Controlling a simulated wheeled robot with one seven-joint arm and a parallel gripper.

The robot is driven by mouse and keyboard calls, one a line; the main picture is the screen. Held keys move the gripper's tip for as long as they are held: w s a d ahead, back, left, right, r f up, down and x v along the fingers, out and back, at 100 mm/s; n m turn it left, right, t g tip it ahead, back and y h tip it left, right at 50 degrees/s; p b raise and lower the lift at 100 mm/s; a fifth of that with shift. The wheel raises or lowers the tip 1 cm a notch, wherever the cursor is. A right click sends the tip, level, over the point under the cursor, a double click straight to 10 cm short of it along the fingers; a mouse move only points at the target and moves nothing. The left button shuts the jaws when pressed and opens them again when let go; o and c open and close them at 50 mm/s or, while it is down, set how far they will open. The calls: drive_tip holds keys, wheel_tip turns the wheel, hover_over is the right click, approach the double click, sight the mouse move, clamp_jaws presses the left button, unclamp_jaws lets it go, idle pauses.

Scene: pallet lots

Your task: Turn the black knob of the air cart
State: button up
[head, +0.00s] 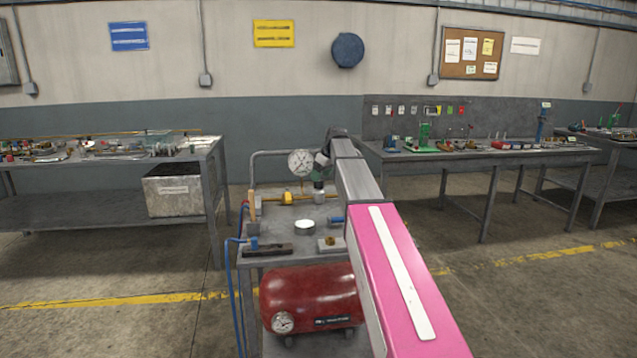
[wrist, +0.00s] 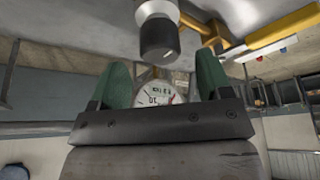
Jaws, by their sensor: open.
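The air cart (head: 275,215) stands in front of me, a grey metal cart with a red tank on its lower level. In the wrist view its black knob (wrist: 159,40) is a dark cylinder on a pale round collar, just beyond my fingertips and roughly centred between them. My gripper (wrist: 161,70) is open, with two green fingers apart and nothing between them. In the head view my gripper (head: 322,161) is beside the gauge above the cart top, small and partly hidden by my arm; the knob is hard to make out there.
A white dial gauge (head: 301,162) stands close left of my gripper and also shows in the wrist view (wrist: 160,93). A yellow fitting (head: 287,197) sits on the pipe. The red tank (head: 308,298) is below. Workbenches stand left (head: 120,160) and right (head: 480,156).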

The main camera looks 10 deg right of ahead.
sight(319, 184)
drive_tip(key=shift+x, duration=1.9)
drive_tip(key=c, duration=0.9)
drive_tip(key=shift+c, duration=0.2)
drive_tip(key=m+h, duration=0.1)
drive_tip(key=m, duration=0.1)
drive_tip(key=m+t, duration=0.1)
drive_tip(key=m, duration=0.2)
drive_tip(key=shift+m+h, duration=0.3)
drive_tip(key=shift+h, duration=0.1)
drive_tip(key=m+h, duration=0.1)
drive_tip(key=m, duration=0.2)
drive_tip(key=m+h, duration=0.1)
drive_tip(key=m, duration=0.2)
drive_tip(key=shift+h, duration=0.3)
drive_tip(key=shift+m, duration=0.3)
